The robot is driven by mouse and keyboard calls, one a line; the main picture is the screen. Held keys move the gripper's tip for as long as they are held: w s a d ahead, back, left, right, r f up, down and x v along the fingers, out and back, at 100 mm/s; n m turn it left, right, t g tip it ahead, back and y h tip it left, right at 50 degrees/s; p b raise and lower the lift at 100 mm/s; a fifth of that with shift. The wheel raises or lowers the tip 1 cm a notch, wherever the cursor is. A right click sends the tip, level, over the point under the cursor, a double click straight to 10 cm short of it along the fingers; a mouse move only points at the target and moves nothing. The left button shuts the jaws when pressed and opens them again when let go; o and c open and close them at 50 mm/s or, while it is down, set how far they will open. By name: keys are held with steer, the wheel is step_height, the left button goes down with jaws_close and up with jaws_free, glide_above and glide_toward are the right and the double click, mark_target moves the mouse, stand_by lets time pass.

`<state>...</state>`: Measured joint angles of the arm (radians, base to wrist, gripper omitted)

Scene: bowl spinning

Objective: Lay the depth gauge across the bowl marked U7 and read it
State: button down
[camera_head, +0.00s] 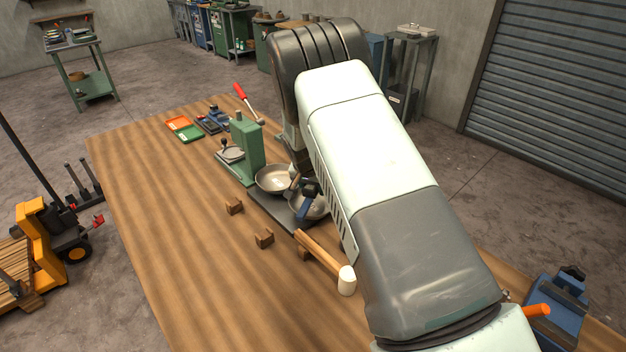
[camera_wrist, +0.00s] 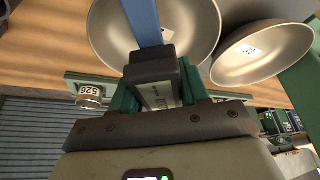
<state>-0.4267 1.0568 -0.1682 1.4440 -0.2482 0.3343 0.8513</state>
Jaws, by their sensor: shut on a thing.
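My gripper (camera_wrist: 153,80) is shut on the depth gauge, which has a dark block (camera_wrist: 152,68) and a flat blue beam (camera_wrist: 140,20). The gauge is over a shallow metal bowl (camera_wrist: 195,35); I cannot tell whether it touches the rim. That bowl's white tag (camera_wrist: 167,34) is mostly hidden by the gauge and I cannot read it. A second metal bowl (camera_wrist: 270,65) beside it carries a tag that looks like J2. In the head view the gauge (camera_head: 309,188) is over the nearer bowl (camera_head: 318,211), and the other bowl (camera_head: 272,181) sits behind it to the left.
A green press-like stand (camera_head: 246,145) stands behind the bowls. A mallet (camera_head: 325,262) and small wooden blocks (camera_head: 264,239) lie in front of them. Orange and green trays (camera_head: 184,128) lie at the back left. The left of the wooden table (camera_head: 165,225) is clear.

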steer(key=shift+f, duration=0.45)
steer(key=shift+f, duration=0.25)
stand_by(0.6)
steer(key=shift+c, duration=2.4)
jaws_free()
steer(key=v, duration=1.1)
steer(key=shift+d, duration=0.1)
